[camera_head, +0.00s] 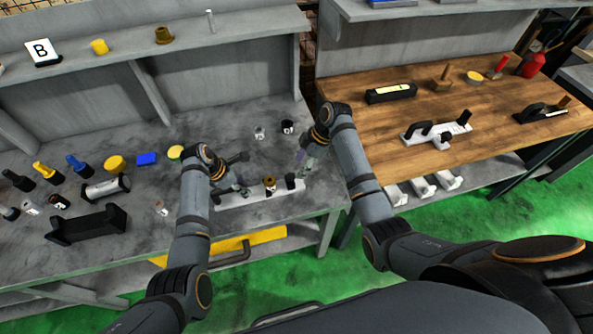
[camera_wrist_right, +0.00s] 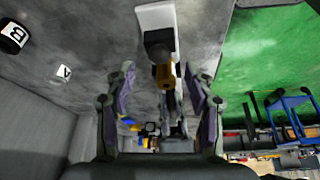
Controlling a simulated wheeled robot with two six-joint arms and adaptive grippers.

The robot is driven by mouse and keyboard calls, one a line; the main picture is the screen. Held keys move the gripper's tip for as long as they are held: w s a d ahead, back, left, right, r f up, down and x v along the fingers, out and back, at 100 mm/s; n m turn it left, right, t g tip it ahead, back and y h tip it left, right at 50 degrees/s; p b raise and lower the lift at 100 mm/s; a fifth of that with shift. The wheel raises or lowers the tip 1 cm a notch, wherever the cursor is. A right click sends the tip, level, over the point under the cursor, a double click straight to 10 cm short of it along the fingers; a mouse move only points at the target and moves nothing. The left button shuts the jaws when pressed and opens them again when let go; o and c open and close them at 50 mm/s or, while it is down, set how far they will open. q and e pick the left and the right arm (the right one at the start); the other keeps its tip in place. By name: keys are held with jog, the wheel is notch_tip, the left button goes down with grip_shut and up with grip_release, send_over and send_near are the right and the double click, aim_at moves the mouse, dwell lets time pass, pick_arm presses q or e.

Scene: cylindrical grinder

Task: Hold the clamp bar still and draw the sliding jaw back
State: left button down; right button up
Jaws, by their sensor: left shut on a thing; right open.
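The clamp bar (camera_head: 262,197) is a long white bar lying near the front edge of the grey bench. A brass-coloured piece (camera_head: 270,186) and a black knob (camera_head: 290,181) stand on it; I cannot tell for sure which is the sliding jaw. My left gripper (camera_head: 241,189) is shut on the clamp bar near its left end; its fingertips are small and partly hidden. My right gripper (camera_head: 303,168) is open and empty above the bar's right end. In the right wrist view, the brass-coloured piece (camera_wrist_right: 163,74) shows between the open fingers (camera_wrist_right: 159,88), with the white bar (camera_wrist_right: 155,16) beyond.
A black cradle (camera_head: 87,225) and several coloured parts lie at the left. A wooden bench (camera_head: 440,100) stands at the right, across a gap. The grey bench's front edge (camera_head: 300,217) is close to the bar.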

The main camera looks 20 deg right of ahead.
pick_arm(q)
jog(key=shift+a+f, duration=0.1)
pick_arm(e)
jog(key=v, duration=0.7)
pick_arm(q)
jog(key=c, duration=1)
grip_release()
jog(key=shift+c, duration=0.2)
jog(key=shift+r, duration=0.35)
jog(key=v, duration=1.1)
jog(key=shift+a+r, duration=0.15)
jog(key=shift+a, duration=0.05)
